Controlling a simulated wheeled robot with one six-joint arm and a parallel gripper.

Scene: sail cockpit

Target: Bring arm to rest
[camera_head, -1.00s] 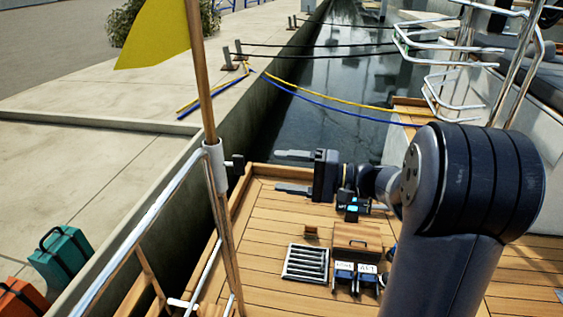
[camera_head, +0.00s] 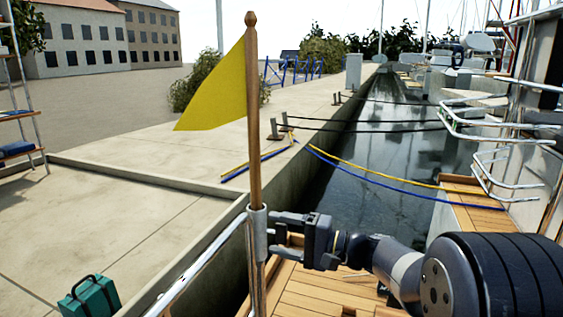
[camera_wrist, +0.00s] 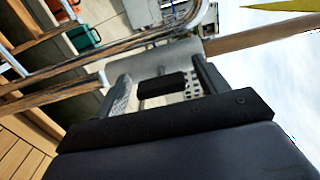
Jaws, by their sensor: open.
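My arm reaches left from the lower right of the head view. My gripper (camera_head: 274,236) is open there, its fingers pointing left at the metal flagstaff socket (camera_head: 257,235), close beside it. The wooden flagstaff (camera_head: 255,140) stands upright in this socket and carries a yellow flag (camera_head: 222,88). In the wrist view my gripper (camera_wrist: 163,82) is also open, and a dark knob (camera_wrist: 162,85) on the socket's side shows between the fingers. I cannot tell whether the fingers touch it. The knob is hidden in the head view.
A metal rail (camera_head: 205,268) runs from the socket to the lower left. The stone quay (camera_head: 130,190) lies left, with a teal case (camera_head: 90,297) on it. Water (camera_head: 370,160) lies beyond the wooden deck (camera_head: 312,292). Mooring lines cross the water; steel railings stand right.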

